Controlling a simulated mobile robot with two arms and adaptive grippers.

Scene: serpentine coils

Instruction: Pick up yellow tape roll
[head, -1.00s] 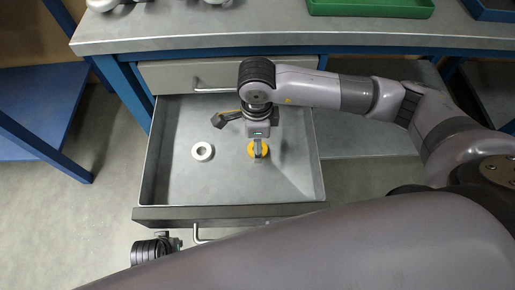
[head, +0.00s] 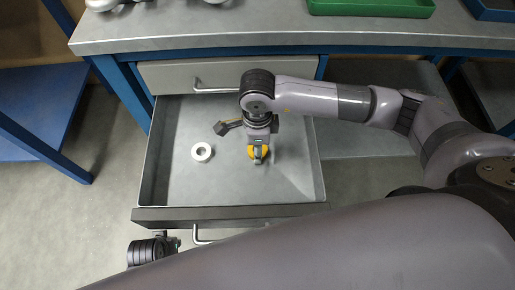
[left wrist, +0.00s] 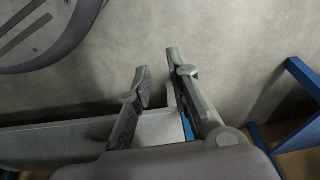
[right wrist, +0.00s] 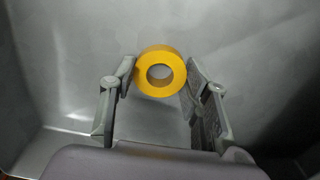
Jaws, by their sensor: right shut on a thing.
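The yellow tape roll (right wrist: 160,72) is between the fingertips of my right gripper (right wrist: 161,76), with one finger against each side. In the head view the roll (head: 251,153) shows partly behind the right gripper (head: 258,157), over the open drawer. Whether it clears the drawer floor is hard to tell. My left gripper (left wrist: 158,68) is empty, its fingers apart, outside the drawer near its front; the head view shows only its wrist part.
The open grey drawer (head: 185,185) also holds a white ring-shaped roll (head: 202,152) at left and a dark tool (head: 229,126), partly hidden by my right arm. A closed drawer (head: 165,77) and the workbench top (head: 260,30) lie behind. A green tray (head: 370,8) stands on the bench.

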